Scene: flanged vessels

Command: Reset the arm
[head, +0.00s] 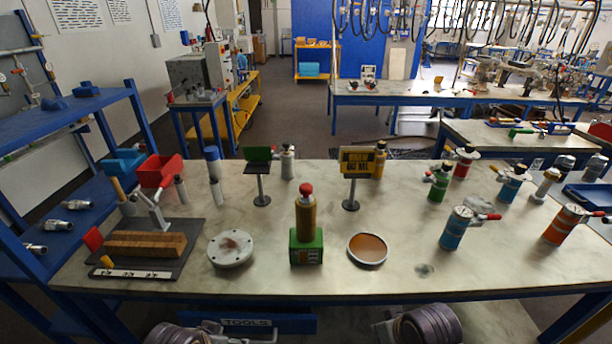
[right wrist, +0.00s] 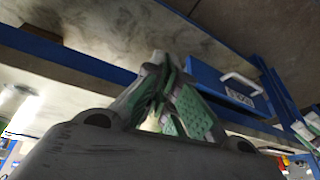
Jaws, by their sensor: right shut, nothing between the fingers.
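My right gripper (right wrist: 165,100) shows in the right wrist view, its grey fingers with green pads drawn together and nothing between them. It is low, near the underside of the workbench and the blue "TOOLS" drawer (right wrist: 222,88). In the head view, only grey-purple parts of my arms show at the bottom edge, in front of the workbench (head: 330,283). The fingers of my left gripper cannot be made out there.
The bench holds a white round flange (head: 230,249), a green block with a red-topped cylinder (head: 306,222), an orange-brown disc (head: 367,249), and a board with wooden strips (head: 145,244). Several bottles stand right. A blue shelf (head: 60,200) stands left. The bench's front strip is mostly clear.

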